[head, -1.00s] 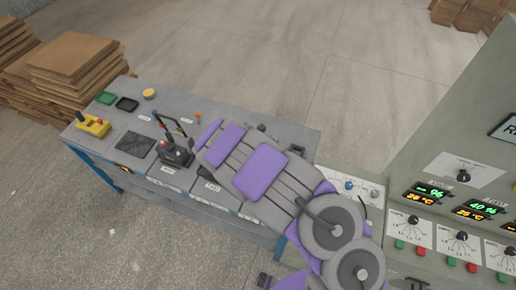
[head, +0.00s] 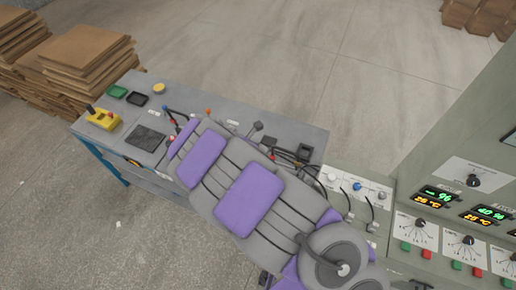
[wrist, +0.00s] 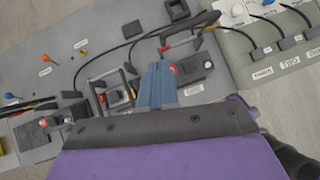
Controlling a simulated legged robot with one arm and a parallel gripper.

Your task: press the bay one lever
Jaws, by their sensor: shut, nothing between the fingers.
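My gripper (wrist: 159,70) shows in the wrist view as two blue fingers held together, empty, over the grey bench (wrist: 60,65). Just right of the fingertips is a dark block unit (wrist: 195,65) with a red part beside it and a small label in front, too blurred to read surely. Left of the fingers is a U-shaped metal handle (wrist: 98,88) with a red button near it. I cannot tell for certain which is the bay one lever, nor whether the fingers touch anything. In the head view my arm hides the gripper and the bench middle.
A yellow control box (head: 103,119), a green tray (head: 117,91) and a black tray (head: 137,99) sit at the bench's left end. A control cabinet (head: 440,140) with displays and knobs stands at the right. Cardboard stacks (head: 85,55) stand behind left. Black cables cross the bench.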

